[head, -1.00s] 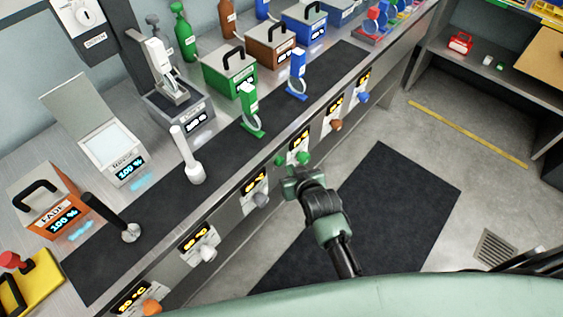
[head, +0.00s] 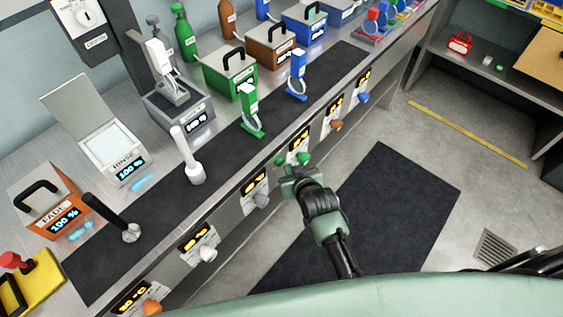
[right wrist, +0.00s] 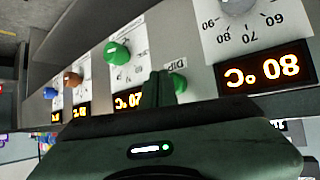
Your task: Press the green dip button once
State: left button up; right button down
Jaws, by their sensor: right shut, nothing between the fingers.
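The green dip button (right wrist: 179,82) is a small green round button beside a DIP label on the front panel, seen in the right wrist view. It also shows in the head view (head: 280,160), left of the green knob (head: 304,159). My right gripper (head: 287,173) is shut and empty, with its fingertips (right wrist: 158,88) close in front of the button. They hide part of the button in the right wrist view. I cannot tell whether they touch it. My left gripper is not in view.
The green knob (right wrist: 117,53) sits close by the button. A grey knob (head: 262,200) and a brown knob (head: 336,125) stick out from neighbouring panels. The counter edge lies above the panels. The floor mat (head: 390,210) is clear.

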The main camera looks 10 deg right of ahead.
jog(key=shift+w+a, duration=0.45)
jog(key=shift+w, duration=0.15)
dwell(0.9)
jog(key=shift+s+d+r, duration=0.1)
jog(key=shift+s, duration=0.05)
jog(key=shift+s+d+p, duration=0.55)
jog(key=shift+s+p, duration=0.1)
jog(key=shift+s, duration=0.05)
jog(key=s+d+p, duration=0.1)
jog(key=s, duration=0.1)
jog(key=s+d+p, duration=0.1)
jog(key=s+d, duration=0.1)
jog(key=shift+p, duration=0.4)
dwell(0.8)
